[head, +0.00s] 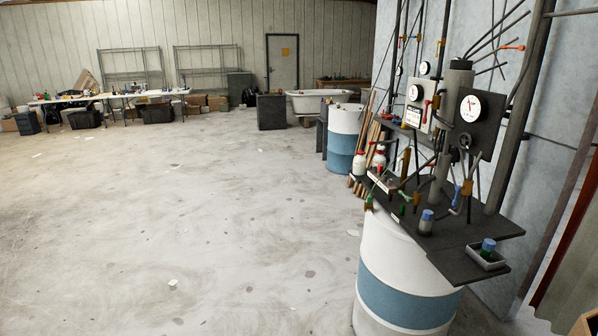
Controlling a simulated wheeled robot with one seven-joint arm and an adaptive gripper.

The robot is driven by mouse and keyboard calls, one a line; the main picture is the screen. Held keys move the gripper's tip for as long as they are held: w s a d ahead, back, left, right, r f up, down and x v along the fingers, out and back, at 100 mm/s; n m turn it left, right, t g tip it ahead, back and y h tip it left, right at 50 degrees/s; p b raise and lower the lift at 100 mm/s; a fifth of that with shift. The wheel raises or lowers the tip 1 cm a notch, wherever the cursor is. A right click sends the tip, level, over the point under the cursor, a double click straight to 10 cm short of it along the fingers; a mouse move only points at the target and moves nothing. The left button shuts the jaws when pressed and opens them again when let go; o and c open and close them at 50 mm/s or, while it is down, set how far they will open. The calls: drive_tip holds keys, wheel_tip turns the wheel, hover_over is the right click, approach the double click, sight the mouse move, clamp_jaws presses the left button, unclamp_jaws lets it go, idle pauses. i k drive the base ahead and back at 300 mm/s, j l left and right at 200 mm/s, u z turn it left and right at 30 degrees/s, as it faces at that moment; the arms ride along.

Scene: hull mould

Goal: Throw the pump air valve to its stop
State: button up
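My gripper is not in view. A pump rig with pipes, gauges and several small valve handles stands on a dark shelf (463,235) at the right. A red handle (427,112) hangs beside the left gauge (414,92). An orange lever (512,47) sits high on a thin pipe, right of the grey cylinder (456,88). A blue handle (456,196) and a yellow-orange one (467,187) are low, near the shelf. I cannot tell which of these is the pump air valve. The handles are too small to read their exact positions.
A white and blue drum (405,285) stands under the shelf, and another drum (342,140) stands behind. Bottles (379,157) and a small tray (486,258) crowd the shelf. A dark post (521,110) rises at its right. The concrete floor (200,220) to the left is mostly clear.

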sight(427, 102)
drive_tip(key=i+j+z, duration=0.2)
drive_tip(key=i, duration=0.2)
drive_tip(key=i+z, duration=0.2)
drive_tip(key=i, duration=0.25)
drive_tip(key=i+j+z, duration=0.15)
drive_tip(key=i, duration=0.25)
drive_tip(key=i+j+z, duration=0.65)
drive_tip(key=k+l, duration=0.05)
drive_tip(key=l, duration=0.05)
